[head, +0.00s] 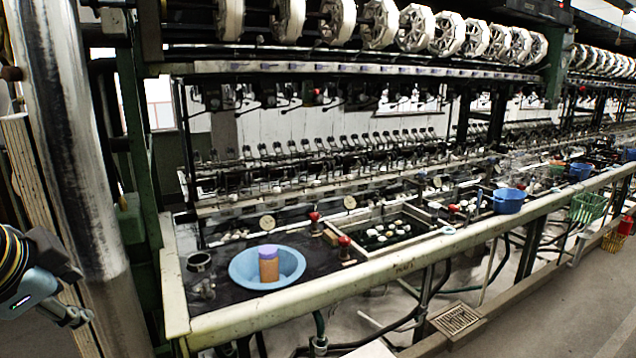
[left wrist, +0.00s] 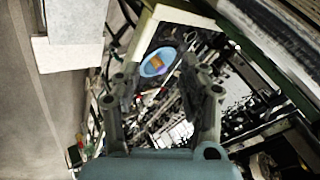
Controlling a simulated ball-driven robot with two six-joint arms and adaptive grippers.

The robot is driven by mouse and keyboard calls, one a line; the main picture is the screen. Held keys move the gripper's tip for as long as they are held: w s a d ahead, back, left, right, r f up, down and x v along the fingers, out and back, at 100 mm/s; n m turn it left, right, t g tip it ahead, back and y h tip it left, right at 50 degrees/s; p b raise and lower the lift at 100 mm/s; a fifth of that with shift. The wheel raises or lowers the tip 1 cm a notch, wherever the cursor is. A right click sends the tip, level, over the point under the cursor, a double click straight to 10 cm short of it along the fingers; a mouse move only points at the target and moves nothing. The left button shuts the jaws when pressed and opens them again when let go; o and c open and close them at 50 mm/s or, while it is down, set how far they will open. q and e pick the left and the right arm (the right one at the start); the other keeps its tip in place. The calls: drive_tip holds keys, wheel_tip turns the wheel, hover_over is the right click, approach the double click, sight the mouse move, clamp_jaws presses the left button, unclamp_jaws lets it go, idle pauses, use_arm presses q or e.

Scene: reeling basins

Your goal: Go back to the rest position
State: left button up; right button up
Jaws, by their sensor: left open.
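My left gripper (head: 72,316) is at the lower left edge of the head view, beside a thick metal column and apart from the bench. In the left wrist view its two fingers (left wrist: 160,88) are spread apart with nothing between them. A blue basin (head: 242,279) stands on the dark near end of the reeling bench. The basin also shows far beyond the fingers in the left wrist view (left wrist: 147,69). My right gripper is in neither view.
A shiny metal column (head: 75,150) stands close to my left arm. The pale bench rail (head: 380,269) runs along the front of the machine. Another blue basin (head: 509,200) and a green basket (head: 588,208) are farther right. Grey floor (head: 560,310) is clear at the lower right.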

use_arm(q)
drive_tip(key=s+d+f+n+g+h, duration=0.15)
drive_tip(key=s+f+n, duration=0.35)
drive_tip(key=s, duration=0.5)
drive_tip(key=s+d+f+n+g, duration=0.25)
drive_tip(key=s+f, duration=0.35)
drive_tip(key=s, duration=0.4)
wheel_tip(320, 180, down, 38)
drive_tip(key=a+g+b, duration=0.1)
drive_tip(key=a+b, duration=0.2)
drive_tip(key=b, duration=1)
drive_tip(key=s+f+b, duration=0.3)
drive_tip(key=s+f, duration=0.3)
drive_tip(key=f, duration=0.3)
drive_tip(key=s+f+g+b, duration=0.1)
drive_tip(key=s+f+b, duration=0.3)
drive_tip(key=s+f, duration=0.3)
drive_tip(key=s+f+b, duration=0.4)
drive_tip(key=s+f, duration=0.2)
drive_tip(key=f, duration=0.6)
drive_tip(key=shift+s+a+f+g, duration=0.3)
drive_tip(key=shift+s+a+f, duration=0.1)
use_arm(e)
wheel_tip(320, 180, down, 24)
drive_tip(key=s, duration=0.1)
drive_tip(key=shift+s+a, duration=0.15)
